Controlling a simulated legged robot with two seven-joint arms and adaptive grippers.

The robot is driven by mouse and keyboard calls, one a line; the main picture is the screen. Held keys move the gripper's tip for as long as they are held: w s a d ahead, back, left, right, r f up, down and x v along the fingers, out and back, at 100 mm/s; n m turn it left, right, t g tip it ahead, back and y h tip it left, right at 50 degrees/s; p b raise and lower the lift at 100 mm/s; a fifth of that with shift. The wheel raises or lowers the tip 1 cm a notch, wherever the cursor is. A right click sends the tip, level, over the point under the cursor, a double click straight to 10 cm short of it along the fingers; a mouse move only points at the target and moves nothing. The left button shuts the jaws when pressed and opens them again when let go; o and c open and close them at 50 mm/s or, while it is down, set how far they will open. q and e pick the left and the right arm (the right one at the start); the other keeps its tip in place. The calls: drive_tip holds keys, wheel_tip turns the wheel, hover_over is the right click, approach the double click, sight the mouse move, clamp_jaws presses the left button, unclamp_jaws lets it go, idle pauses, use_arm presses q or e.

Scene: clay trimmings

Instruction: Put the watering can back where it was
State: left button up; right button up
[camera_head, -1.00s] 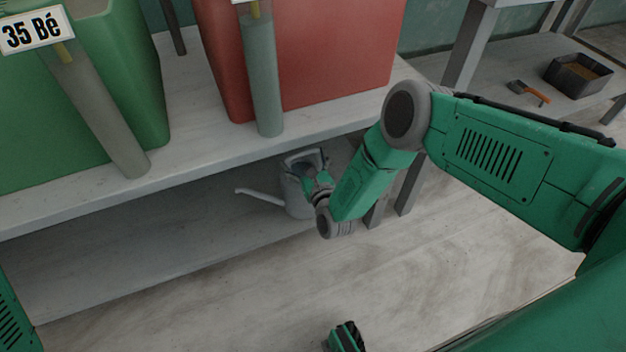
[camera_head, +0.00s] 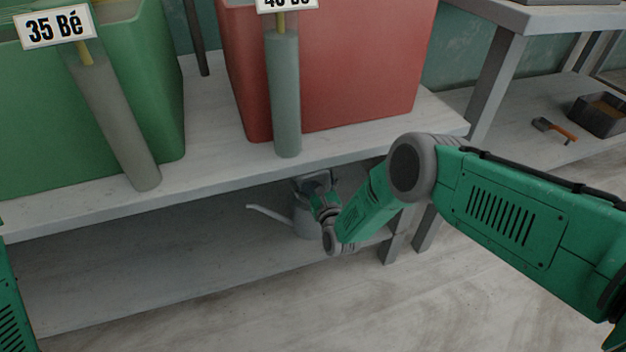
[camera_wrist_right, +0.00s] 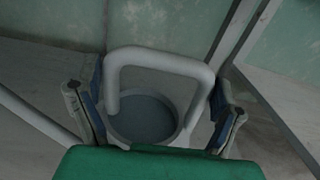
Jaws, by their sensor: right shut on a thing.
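The grey watering can (camera_head: 303,222) is under the bench top, over the lower shelf, roughly upright with its spout pointing left. My right gripper (camera_head: 318,188) reaches in from the right and is shut on it, hiding part of its body. In the right wrist view, the can's arched handle (camera_wrist_right: 160,57) and round opening stand between the two fingers (camera_wrist_right: 160,100). I cannot tell whether its base touches the shelf. My left gripper is out of view.
The lower shelf (camera_head: 130,275) is bare left of the can. The bench top (camera_head: 205,125) above carries a green bin (camera_head: 125,130) and a red bin (camera_head: 345,75). Bench legs (camera_head: 392,245) stand close right of the can. A brush (camera_head: 555,130) and dark tray (camera_head: 600,113) lie farther right.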

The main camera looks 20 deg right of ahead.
drive_tip(key=o, duration=1.5)
drive_tip(key=shift+s+d, duration=0.1)
drive_tip(key=shift+d, duration=0.05)
drive_tip(key=s+a+f+n+g+y+p, duration=0.1)
drive_tip(key=s+n+g+p, duration=0.3)
drive_tip(key=s+n, duration=0.75)
drive_tip(key=s+a+f+n+g+y+p, duration=0.15)
drive_tip(key=s+n+g, duration=0.5)
drive_tip(key=s, duration=0.75)
drive_tip(key=s+d+r+n+g+h, duration=0.1)
drive_tip(key=s+d+r+n+g, duration=0.1)
drive_tip(key=s+n, duration=0.4)
drive_tip(key=s+d+r+n+g+h, duration=0.1)
drive_tip(key=s+d+r+n+g, duration=0.1)
drive_tip(key=s+d+n, duration=0.3)
drive_tip(key=s+d+r+n+g+h, duration=0.1)
drive_tip(key=s+d+r+n+g, duration=0.2)
drive_tip(key=s+n, duration=0.3)
drive_tip(key=shift+s+d+n, duration=0.2)
drive_tip(key=shift+s+n, duration=0.2)
drive_tip(key=shift+s, duration=1.85)
drive_tip(key=shift+r, duration=0.1)
